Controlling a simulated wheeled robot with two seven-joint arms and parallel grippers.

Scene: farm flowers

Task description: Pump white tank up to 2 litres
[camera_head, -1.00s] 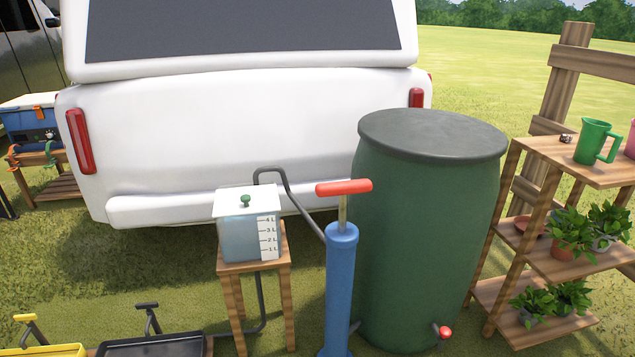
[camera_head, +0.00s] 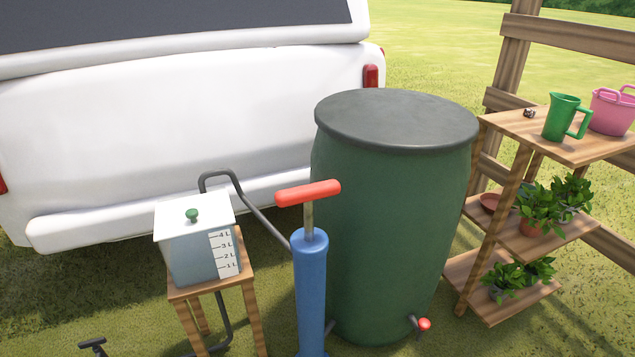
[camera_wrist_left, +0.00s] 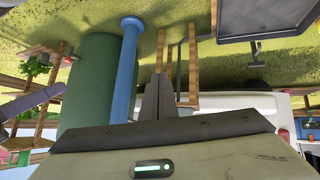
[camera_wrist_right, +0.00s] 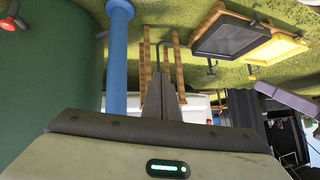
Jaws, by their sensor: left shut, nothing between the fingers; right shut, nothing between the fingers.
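The white tank (camera_head: 192,250), a box with a green-knobbed lid and a scale marked 1 L to 4 L, stands on a wooden stand (camera_head: 248,310). I cannot make out its liquid level. A blue pump (camera_head: 310,285) stands upright to its right, with its red handle (camera_head: 308,193) raised on a short rod. A grey hose (camera_head: 250,205) runs between tank and pump. My left gripper (camera_wrist_left: 158,78) is shut and empty; the pump (camera_wrist_left: 124,75) shows beside it in the left wrist view. My right gripper (camera_wrist_right: 160,78) is shut and empty; the pump (camera_wrist_right: 118,60) shows left of it.
A large green barrel (camera_head: 390,220) with a red tap (camera_head: 424,324) stands close behind the pump. A white vehicle (camera_head: 180,120) is behind the tank. A wooden shelf (camera_head: 500,125) with a green jug (camera_head: 566,118), pink bucket and plants stands right.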

